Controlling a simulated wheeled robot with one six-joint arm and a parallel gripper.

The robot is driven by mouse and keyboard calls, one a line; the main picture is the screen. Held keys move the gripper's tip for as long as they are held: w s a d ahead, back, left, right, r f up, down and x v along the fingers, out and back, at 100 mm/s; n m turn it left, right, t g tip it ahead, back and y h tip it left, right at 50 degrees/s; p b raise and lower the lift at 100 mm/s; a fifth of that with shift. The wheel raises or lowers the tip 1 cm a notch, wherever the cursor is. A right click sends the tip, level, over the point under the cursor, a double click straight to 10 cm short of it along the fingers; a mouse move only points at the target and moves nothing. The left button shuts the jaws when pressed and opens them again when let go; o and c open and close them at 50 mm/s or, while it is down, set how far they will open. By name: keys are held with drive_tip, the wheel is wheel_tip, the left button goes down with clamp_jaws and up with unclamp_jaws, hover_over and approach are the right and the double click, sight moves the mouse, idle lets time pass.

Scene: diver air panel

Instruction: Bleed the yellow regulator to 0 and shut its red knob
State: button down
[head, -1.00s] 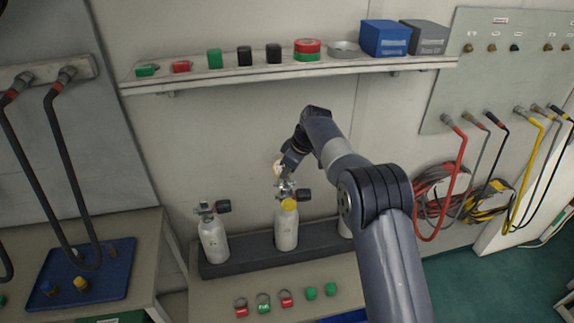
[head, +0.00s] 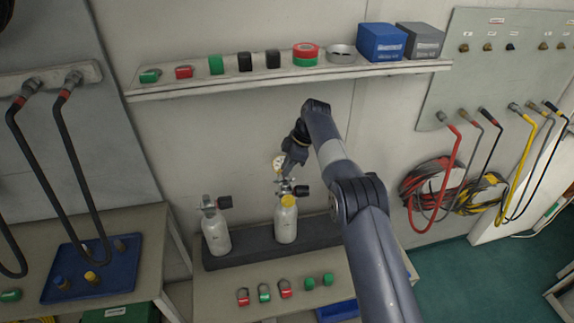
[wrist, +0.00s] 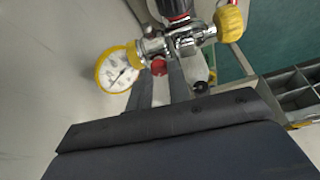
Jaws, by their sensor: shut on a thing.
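The red knob (wrist: 160,67) is a small round piece on the regulator's near side. My gripper (wrist: 161,76) has its two grey fingers on either side of the red knob and is shut on it. In the head view my gripper (head: 289,169) hides part of the regulator.
Another grey cylinder (head: 216,234) with a black-knobbed valve stands to the left on the dark rack (head: 258,252). Red and green tags (head: 264,293) lie on the bench in front. A shelf (head: 200,88) with small items and boxes runs above. Hoses hang at both sides.

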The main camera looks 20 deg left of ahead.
idle(0.4)
drive_tip(key=c, duration=1.3)
unclamp_jaws()
